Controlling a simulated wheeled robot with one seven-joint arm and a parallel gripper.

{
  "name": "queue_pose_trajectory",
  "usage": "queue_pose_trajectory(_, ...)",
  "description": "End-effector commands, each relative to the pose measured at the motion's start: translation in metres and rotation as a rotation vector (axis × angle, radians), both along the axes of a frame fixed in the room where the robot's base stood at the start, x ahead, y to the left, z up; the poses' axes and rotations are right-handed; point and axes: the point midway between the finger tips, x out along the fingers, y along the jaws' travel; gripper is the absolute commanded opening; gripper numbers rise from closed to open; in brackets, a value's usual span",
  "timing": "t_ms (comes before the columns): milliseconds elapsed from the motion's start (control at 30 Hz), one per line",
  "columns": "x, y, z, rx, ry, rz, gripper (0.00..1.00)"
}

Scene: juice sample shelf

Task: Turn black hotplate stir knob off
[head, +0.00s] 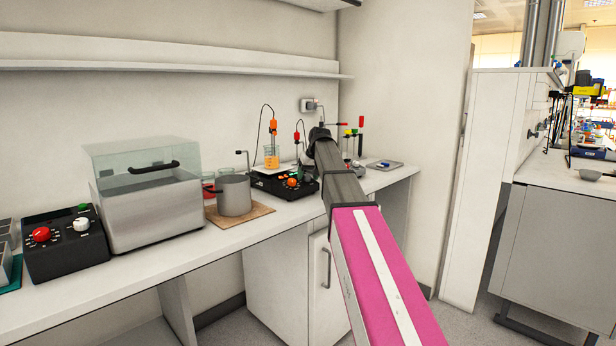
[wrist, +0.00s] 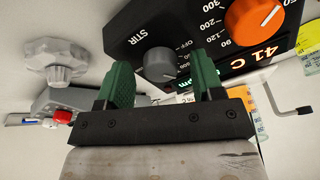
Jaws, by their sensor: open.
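The black hotplate (head: 268,182) stands on the bench in the head view, with a beaker of orange liquid (head: 271,160) on it. Its front panel (wrist: 132,28) fills the upper middle of the wrist view. The grey stir knob (wrist: 160,64) sits beside the word STIR and the OFF mark; I cannot tell clearly where its pointer stands. The orange heat knob (wrist: 254,17) is to its right, above a red 41 C display. My gripper (wrist: 164,82) is open and empty, its green fingers on either side of the stir knob in the picture. Contact is not visible. In the head view my arm hides the gripper.
A steel pot (head: 234,196) on a wooden board and a lidded water bath (head: 150,205) stand left of the hotplate. A second black device (head: 66,246) with red and white knobs is farther left. In the wrist view, a white faceted knob-like object (wrist: 54,62) lies at left.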

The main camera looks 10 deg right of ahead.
Motion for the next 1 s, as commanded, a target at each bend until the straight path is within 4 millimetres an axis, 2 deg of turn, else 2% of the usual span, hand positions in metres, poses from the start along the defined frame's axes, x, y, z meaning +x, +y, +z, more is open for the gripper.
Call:
queue_pose_trajectory(300,0.0009,0.0006,-0.0021,0.0,0.0,0.0,0.61)
queue_pose_trajectory(367,0.0008,0.0005,-0.0021,0.0,0.0,0.0,0.42)
queue_pose_trajectory(400,0.0008,0.0005,-0.0021,0.0,0.0,0.0,0.28)
queue_pose_trajectory(467,0.0008,0.0005,-0.0021,0.0,0.0,0.0,0.11)
queue_pose_trajectory(767,0.0007,0.0003,-0.0021,-0.005,-0.003,0.018,0.12)
queue_pose_trajectory(1000,0.0008,-0.0001,-0.002,-0.032,-0.022,0.119,0.12)
